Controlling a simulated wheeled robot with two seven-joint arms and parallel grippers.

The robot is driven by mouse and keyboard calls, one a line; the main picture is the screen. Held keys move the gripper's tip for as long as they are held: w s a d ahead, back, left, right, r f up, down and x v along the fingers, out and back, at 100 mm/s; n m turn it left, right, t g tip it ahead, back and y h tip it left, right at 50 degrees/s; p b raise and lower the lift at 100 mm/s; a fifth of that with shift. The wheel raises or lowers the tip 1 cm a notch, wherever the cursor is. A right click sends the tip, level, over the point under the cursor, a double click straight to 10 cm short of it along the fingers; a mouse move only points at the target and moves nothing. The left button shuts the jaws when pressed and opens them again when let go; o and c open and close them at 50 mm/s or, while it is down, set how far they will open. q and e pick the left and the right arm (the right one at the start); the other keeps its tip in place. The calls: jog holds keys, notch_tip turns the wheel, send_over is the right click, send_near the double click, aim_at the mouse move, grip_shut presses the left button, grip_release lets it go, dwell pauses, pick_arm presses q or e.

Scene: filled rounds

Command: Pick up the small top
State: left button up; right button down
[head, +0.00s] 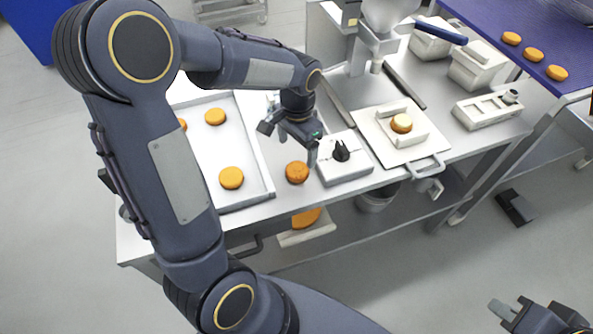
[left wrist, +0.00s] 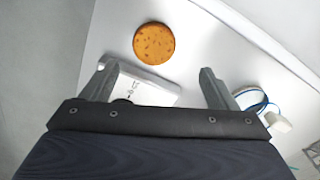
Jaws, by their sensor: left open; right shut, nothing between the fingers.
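A small speckled orange round (head: 297,172), which looks like the small top, lies on the grey table between the tray and a white block. It also shows in the left wrist view as a speckled disc (left wrist: 154,43), beyond the fingertips. My left gripper (head: 298,148) is open and empty, above the table just behind the round; its two fingers also show in the left wrist view (left wrist: 157,72). The round is not between the fingers. My right gripper (head: 508,309) is shut and empty at the bottom right, away from the table.
A shallow tray (head: 267,185) with several orange rounds stands on the left. A white block (head: 346,169) with a black piece sits right of the speckled round. A white holder (head: 418,137) bears another round. A white stand with a funnel (head: 385,12) rises behind.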

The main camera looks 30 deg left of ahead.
aim_at(297, 169)
pick_arm(q)
jog(key=f, duration=0.3)
jog(key=s+f, duration=0.1)
jog(key=f, duration=0.1)
jog(key=shift+d+f, duration=0.35)
jog(key=shift+w+f, duration=0.1)
jog(key=shift+f, duration=0.4)
jog(key=c, duration=0.8)
